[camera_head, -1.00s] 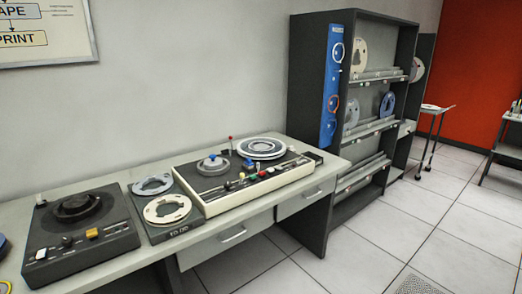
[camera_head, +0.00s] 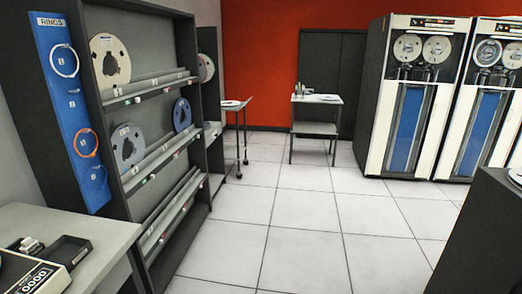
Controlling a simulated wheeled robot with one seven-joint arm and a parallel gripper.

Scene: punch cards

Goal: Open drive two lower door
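Two tall tape drives stand at the right of the head view, the left one (camera_head: 410,95) and the right one (camera_head: 486,100). Each has two reels at the top behind a dark panel. Each has a blue lower front, the left one's (camera_head: 409,118) and the right one's (camera_head: 480,122), in a white frame. Which of them is drive two I cannot tell, as their labels are too small to read. Both lower fronts look closed. My gripper is not in view.
A tape rack (camera_head: 150,120) with reels stands at the left, beside a desk (camera_head: 108,250). A small white table (camera_head: 317,112) and a cart (camera_head: 237,105) stand at the back. A dark cabinet (camera_head: 490,235) is at the lower right. The tiled floor (camera_head: 300,215) between is clear.

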